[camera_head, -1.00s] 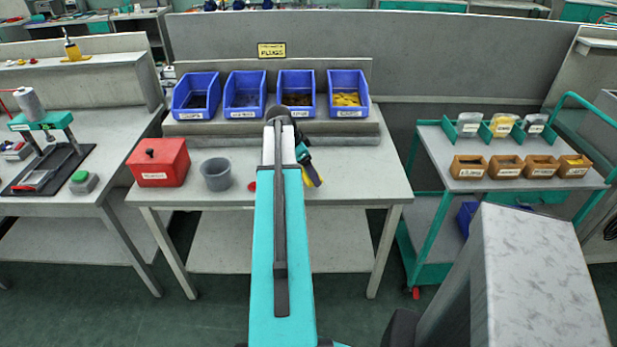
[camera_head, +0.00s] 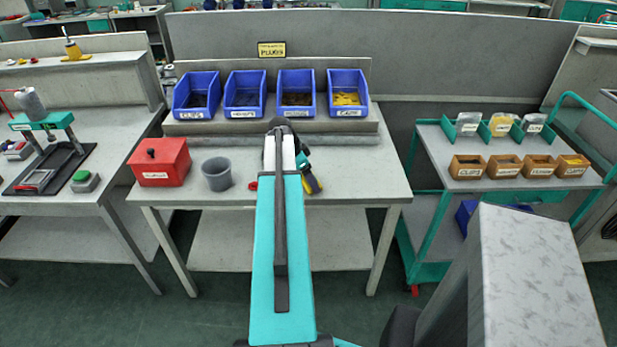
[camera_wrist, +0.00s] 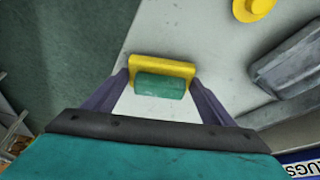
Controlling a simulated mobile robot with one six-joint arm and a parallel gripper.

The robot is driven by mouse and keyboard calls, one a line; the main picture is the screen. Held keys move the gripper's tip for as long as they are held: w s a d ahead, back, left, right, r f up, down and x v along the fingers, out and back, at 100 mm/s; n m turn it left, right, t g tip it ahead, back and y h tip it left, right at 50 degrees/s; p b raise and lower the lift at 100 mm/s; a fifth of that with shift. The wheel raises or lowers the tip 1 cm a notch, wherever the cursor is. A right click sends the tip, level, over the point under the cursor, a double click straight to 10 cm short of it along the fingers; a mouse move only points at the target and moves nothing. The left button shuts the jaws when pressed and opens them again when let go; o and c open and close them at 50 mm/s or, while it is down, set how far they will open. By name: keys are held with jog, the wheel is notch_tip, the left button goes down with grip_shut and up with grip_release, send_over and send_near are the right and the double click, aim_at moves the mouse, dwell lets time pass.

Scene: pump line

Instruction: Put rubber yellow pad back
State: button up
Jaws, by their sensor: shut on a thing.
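My gripper (camera_wrist: 160,88) is shut on a yellow pad (camera_wrist: 178,67) with a rounded green part on its near side. The pad sits between the two dark fingers, above a pale grey surface in the wrist view. The blue bin at the right end of the row (camera_head: 347,92) holds yellow pieces.
A round yellow piece (camera_wrist: 254,8) lies at the wrist view's top edge. Several blue bins stand along the riser (camera_head: 190,127). A red box (camera_head: 160,163) and grey cup (camera_head: 217,174) stand left of my arm. A teal cart (camera_head: 450,140) with small bins is at right.

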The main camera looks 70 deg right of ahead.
jog(key=shift+f, duration=0.2)
jog(key=o, duration=1)
jog(key=shift+r, duration=0.15)
jog(key=shift+r, duration=0.1)
jog(key=b+v, duration=0.2)
jog(key=v, duration=1)
dwell(0.4)
